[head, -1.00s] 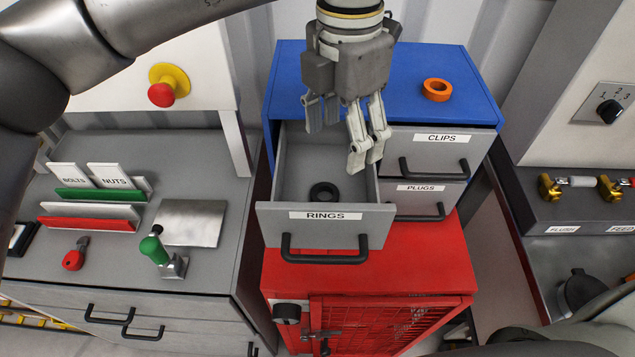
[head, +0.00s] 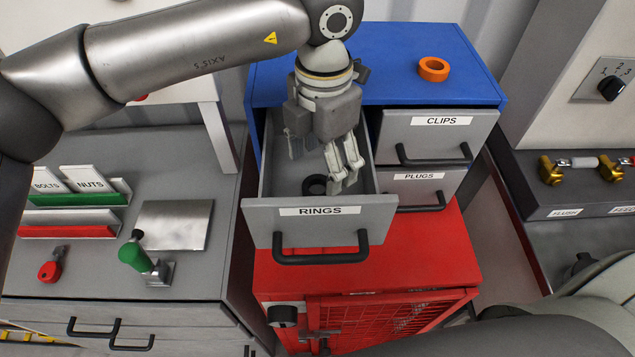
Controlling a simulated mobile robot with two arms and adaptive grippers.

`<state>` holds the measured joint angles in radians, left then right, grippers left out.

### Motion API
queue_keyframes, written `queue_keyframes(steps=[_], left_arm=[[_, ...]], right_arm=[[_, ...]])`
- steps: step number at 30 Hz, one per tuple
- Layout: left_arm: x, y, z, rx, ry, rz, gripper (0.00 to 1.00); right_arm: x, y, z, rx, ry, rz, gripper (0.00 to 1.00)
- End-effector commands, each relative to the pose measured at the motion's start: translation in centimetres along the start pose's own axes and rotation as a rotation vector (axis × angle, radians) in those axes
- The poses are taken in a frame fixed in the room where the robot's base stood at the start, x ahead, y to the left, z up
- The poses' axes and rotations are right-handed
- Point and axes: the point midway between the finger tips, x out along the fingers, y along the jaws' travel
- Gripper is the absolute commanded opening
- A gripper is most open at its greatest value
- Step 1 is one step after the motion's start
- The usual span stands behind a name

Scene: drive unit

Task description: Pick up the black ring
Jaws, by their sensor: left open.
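The black ring (head: 313,186) lies flat on the floor of the open drawer labelled RINGS (head: 320,218), in the blue cabinet. My left gripper (head: 325,168) points down into this drawer, its fingers spread just above and behind the ring. One pair of fingers is at the right of the ring and partly covers its right side; the other finger is farther left and back. Nothing is held between them. My right gripper does not show.
The drawers CLIPS (head: 440,135) and PLUGS (head: 418,189) are to the right. An orange ring (head: 433,69) lies on the blue cabinet top (head: 395,65). A red cabinet (head: 400,255) stands below. The grey workbench (head: 185,262) at left carries a green-handled tool (head: 135,256).

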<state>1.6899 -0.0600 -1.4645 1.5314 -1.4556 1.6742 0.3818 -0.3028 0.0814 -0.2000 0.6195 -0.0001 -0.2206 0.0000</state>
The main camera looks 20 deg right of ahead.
Motion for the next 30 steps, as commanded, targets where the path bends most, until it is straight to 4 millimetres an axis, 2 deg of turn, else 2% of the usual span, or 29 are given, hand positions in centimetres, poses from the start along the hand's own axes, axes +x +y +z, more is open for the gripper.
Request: queue_keyframes(steps=[6,12,20,30], left_arm=[[2.1,0.1,-0.8,0.0,0.003,-0.004,0.69],[4.5,0.1,-0.8,0.001,0.0,-0.002,0.69],[4.9,0.1,-0.7,0.001,-0.001,-0.001,0.69],[4.8,0.1,-0.7,0.001,-0.001,-0.001,0.27]], right_arm=[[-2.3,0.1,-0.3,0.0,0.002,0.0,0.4],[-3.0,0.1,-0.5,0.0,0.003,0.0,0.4],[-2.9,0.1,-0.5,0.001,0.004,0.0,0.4],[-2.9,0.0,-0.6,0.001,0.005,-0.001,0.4]])
